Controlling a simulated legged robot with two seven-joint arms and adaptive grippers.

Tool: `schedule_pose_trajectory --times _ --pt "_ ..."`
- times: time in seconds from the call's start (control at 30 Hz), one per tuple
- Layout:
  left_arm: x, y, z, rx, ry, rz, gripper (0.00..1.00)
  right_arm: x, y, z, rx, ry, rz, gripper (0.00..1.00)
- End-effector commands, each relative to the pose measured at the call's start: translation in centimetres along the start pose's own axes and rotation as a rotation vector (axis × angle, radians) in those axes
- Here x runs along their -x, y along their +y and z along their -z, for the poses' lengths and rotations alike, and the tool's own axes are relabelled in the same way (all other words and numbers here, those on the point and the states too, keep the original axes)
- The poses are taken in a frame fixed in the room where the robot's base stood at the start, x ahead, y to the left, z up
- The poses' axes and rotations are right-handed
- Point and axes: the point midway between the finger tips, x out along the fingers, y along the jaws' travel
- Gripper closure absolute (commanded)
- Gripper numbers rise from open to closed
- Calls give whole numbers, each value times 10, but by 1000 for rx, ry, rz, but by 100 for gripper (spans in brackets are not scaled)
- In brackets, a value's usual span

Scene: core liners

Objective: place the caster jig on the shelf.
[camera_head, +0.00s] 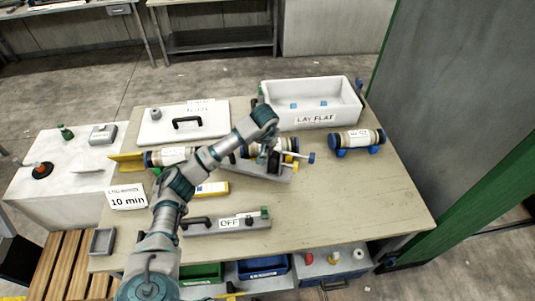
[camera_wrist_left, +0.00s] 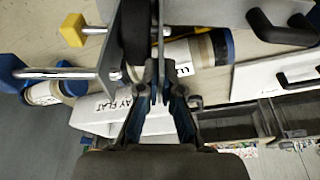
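The caster jig (camera_head: 272,169) is a grey plate with a dark wheel and bolts that have blue and yellow knobs. It is at the middle of the wooden table. In the wrist view its grey plate, yellow knob (camera_wrist_left: 73,30) and a bolt show close up. My left gripper (camera_head: 268,148) reaches down over the jig. In the wrist view its fingertips (camera_wrist_left: 160,75) are close together around a narrow upright part of the jig, whose contact points are partly hidden. A lower shelf (camera_head: 310,268) with bins shows under the table's front edge. My right gripper is out of view.
A white "LAY FLAT" tray (camera_head: 312,118) stands behind the jig. A labelled core liner (camera_head: 357,140) lies at right on blue supports, another (camera_head: 170,157) at left. A white lid (camera_head: 183,126), a grey "OFF" block (camera_head: 226,222) and a yellow block (camera_head: 212,189) surround it. The table's right front is clear.

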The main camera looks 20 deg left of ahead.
Motion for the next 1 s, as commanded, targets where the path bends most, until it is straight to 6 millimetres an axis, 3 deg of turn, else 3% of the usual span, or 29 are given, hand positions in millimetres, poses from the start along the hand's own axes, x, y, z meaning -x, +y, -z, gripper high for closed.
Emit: schedule_pose_trajectory --times 0.4,0.7,0.83,1.0 --pt "-38 3 -11 0 3 -1 100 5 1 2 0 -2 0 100" --pt "-41 1 -11 0 4 -2 100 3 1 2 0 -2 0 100" --pt "-42 1 -12 0 1 -1 69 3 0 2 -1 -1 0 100" --pt "-42 2 -12 0 1 -1 69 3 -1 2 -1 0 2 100"
